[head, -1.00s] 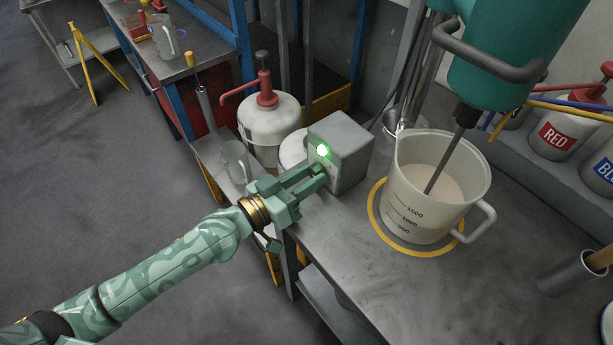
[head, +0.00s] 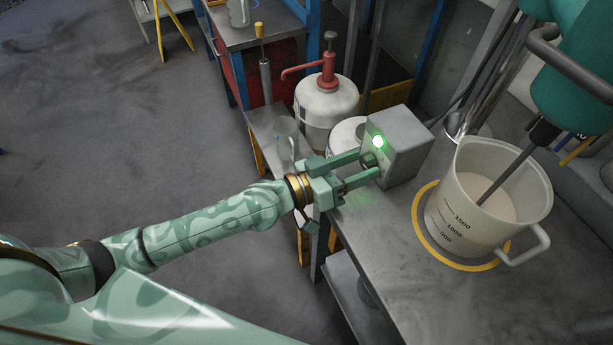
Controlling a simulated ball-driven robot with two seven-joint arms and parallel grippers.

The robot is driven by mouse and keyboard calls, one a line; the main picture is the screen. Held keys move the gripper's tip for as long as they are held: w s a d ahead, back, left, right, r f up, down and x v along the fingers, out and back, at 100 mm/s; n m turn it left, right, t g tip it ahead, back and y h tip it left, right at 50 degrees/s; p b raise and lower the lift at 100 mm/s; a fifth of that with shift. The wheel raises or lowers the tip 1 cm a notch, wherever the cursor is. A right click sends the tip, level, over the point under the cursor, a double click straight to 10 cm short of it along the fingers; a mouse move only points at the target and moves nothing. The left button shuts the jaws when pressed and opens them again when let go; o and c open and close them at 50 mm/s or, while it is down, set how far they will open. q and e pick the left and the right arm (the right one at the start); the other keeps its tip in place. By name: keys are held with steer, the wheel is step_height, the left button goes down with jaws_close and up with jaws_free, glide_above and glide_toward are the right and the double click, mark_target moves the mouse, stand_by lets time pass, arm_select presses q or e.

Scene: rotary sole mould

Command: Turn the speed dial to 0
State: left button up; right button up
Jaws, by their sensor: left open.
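The grey control box (head: 408,152) stands on the metal bench, with a lit green lamp (head: 378,141) on its left face. The speed dial (head: 370,159) shows as a small dark knob below the lamp, partly hidden by my fingers; its marks and setting cannot be read. My left gripper (head: 371,167) is open, its two fingers spread on either side of the dial, tips close to the box face. I cannot tell whether they touch the dial. My right gripper is not in view.
A jug (head: 487,205) with pale liquid stands on a yellow ring (head: 425,237), with a stirrer shaft (head: 503,173) in it. A white container with a red pump (head: 327,104) and a clear beaker (head: 286,138) stand behind my gripper. The bench front (head: 400,290) is clear.

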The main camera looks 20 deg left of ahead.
arm_select(q)
steer(key=b+v, duration=0.1)
steer(key=v, duration=1.5)
steer(key=shift+a, duration=0.1)
